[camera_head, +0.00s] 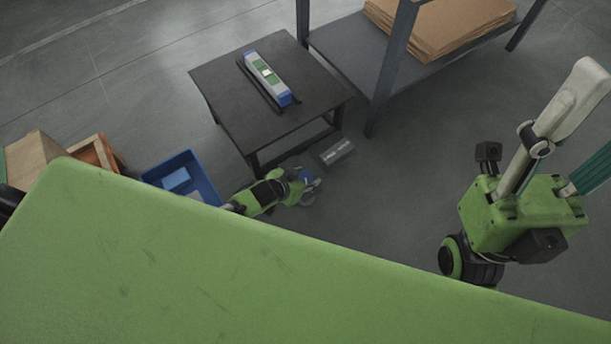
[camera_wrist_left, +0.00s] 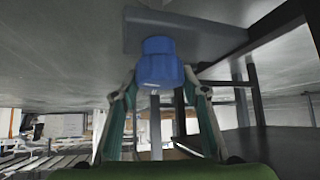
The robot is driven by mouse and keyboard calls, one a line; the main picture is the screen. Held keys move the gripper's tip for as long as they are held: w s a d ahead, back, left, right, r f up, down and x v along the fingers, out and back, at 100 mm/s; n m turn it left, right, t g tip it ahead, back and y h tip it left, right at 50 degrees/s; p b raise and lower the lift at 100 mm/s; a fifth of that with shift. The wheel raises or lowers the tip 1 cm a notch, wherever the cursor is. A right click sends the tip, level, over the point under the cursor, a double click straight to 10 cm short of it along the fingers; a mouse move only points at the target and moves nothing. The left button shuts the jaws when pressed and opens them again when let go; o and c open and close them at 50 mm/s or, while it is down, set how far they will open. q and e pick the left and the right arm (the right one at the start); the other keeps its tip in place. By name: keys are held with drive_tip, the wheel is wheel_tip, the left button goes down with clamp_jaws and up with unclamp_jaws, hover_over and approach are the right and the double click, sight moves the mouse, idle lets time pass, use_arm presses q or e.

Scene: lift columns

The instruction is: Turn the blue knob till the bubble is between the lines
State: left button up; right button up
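A long level (camera_head: 265,77) lies on the dark table in the head view, grey and green with blue ends. A pale spot shows at its middle, too small to read as a bubble against lines. The blue knob (camera_wrist_left: 158,62) sits before a grey box (camera_wrist_left: 190,35) in the left wrist view. In the head view the knob (camera_head: 306,176) is small and partly hidden by my left gripper (camera_head: 300,184). In the left wrist view, that gripper's fingertips (camera_wrist_left: 159,78) lie on either side of the knob, very close; contact is unclear. My right gripper is not visible.
The dark table (camera_head: 225,85) stands beside a grey shelf (camera_head: 345,45) holding cardboard (camera_head: 440,30). A grey box (camera_head: 333,151) is by the table's base. A blue bin (camera_head: 205,180) and wooden crates (camera_head: 95,152) stand at left.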

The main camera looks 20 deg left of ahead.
use_arm(q)
drive_tip(key=shift+o, duration=0.8)
drive_tip(key=shift+s+a+r, duration=0.15)
drive_tip(key=shift+s+r, duration=0.2)
drive_tip(key=shift+s, duration=0.05)
drive_tip(key=v, duration=1.1)
drive_tip(key=shift+w, duration=0.1)
